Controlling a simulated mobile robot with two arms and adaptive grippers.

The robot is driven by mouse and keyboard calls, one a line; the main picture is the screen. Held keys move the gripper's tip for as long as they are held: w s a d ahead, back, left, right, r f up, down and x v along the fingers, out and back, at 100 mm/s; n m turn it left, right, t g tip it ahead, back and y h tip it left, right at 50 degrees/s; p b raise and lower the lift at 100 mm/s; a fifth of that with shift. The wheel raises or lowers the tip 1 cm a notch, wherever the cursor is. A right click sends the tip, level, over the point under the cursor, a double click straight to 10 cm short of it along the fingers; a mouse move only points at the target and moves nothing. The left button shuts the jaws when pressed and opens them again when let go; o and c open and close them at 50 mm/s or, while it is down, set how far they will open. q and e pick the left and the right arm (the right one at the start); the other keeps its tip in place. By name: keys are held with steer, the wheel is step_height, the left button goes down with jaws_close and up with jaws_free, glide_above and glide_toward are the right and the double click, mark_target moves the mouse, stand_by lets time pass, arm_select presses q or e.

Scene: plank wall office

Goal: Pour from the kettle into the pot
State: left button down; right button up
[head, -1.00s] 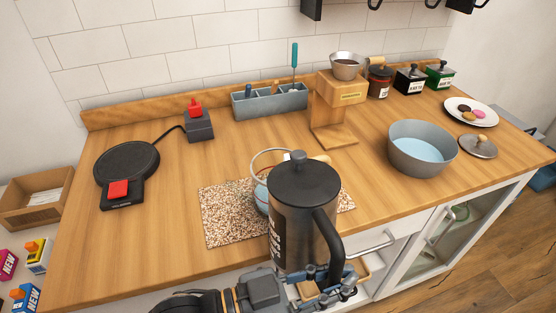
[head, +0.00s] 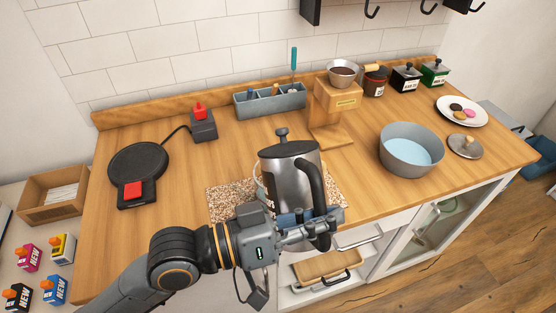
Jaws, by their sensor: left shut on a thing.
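The kettle (head: 289,180), a steel cylinder with a black lid, knob and handle, is held over the front edge of the counter, close to upright with a slight tilt. My left gripper (head: 312,222) is shut on its black handle, at the lower right of the kettle. A glass pot (head: 259,183) stands on the speckled mat (head: 228,200) behind the kettle; only a sliver of it shows at the kettle's left side. Its opening and contents are hidden. My right gripper is not in view.
A grey bowl of bluish water (head: 410,150) stands to the right, beside a small lid (head: 464,146) and a plate of sweets (head: 462,112). A wooden dripper stand (head: 329,122) is behind. A black hotplate (head: 138,167) is at left. The counter's left front is clear.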

mark_target(323, 196)
arm_select(q)
steer(key=r, duration=0.1)
steer(key=r+p, duration=0.1)
steer(key=shift+w+r, duration=0.3)
steer(key=shift+r, duration=0.05)
steer(key=shift+w+a+f+n, duration=0.15)
steer(key=shift+f+n, duration=0.1)
steer(key=shift+n, duration=0.25)
steer(key=shift+w+a+r+n, duration=0.1)
steer(key=shift+w+r+n, duration=0.3)
steer(key=shift+n, duration=0.1)
steer(key=shift+f, duration=0.1)
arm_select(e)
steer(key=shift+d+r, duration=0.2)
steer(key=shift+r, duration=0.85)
arm_select(q)
steer(key=shift+w+a+r+n+p, duration=0.15)
steer(key=shift+w+r+n+p, duration=0.35)
steer(key=shift+n+p, duration=0.1)
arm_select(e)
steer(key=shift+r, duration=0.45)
